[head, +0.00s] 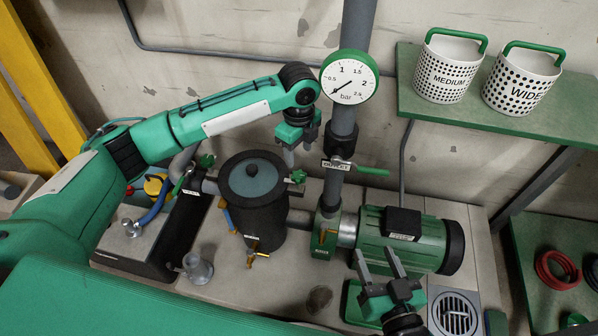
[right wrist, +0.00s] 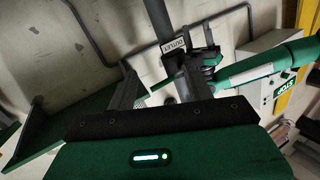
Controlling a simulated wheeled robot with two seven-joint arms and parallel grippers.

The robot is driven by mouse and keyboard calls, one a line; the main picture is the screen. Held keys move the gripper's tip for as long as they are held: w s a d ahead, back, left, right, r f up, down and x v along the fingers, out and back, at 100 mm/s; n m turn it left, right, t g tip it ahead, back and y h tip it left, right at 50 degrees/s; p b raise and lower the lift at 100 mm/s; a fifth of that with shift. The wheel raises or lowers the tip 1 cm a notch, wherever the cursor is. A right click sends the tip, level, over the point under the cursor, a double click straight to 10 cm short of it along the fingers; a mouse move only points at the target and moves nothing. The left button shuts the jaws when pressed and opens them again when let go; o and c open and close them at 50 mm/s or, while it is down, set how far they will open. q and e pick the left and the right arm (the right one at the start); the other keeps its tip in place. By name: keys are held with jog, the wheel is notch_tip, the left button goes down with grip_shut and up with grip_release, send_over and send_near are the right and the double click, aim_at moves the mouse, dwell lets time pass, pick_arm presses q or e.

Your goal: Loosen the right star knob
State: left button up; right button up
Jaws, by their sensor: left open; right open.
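The right star knob (head: 298,176) is small and green, at the right edge of the black filter housing's lid (head: 253,178). A second green star knob (head: 207,160) shows at the lid's upper left. My left gripper (head: 289,160) points down just above and left of the right knob. It is open, its fingers are partly hidden, and I cannot tell whether they touch the knob. My right gripper (head: 378,258) is open and empty in front of the green pump motor (head: 385,232). Its fingers also show in the right wrist view (right wrist: 158,88), with nothing between them.
The grey outlet pipe (head: 338,185) with a gauge (head: 349,77) and green lever (head: 370,171) rises right of the housing. Baskets marked MEDIUM (head: 446,68) and WIDE (head: 521,80) stand on a green shelf (head: 430,102). A clear cup (head: 197,268) stands at front left.

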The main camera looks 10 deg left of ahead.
aim_at(299, 175)
pick_arm(q)
notch_tip(299, 175, down, 8)
jog(key=shift+f+b, duration=0.1)
jog(key=shift+b, duration=0.9)
jog(key=shift+f, duration=0.25)
pick_arm(e)
jog(key=w+d+r+t, duration=0.2)
jog(key=r+t, duration=0.4)
jog(key=r, duration=0.4)
jog(key=shift+w+d+r+t, duration=0.3)
jog(key=shift+w+d+r, duration=0.05)
jog(key=shift+d, duration=0.15)
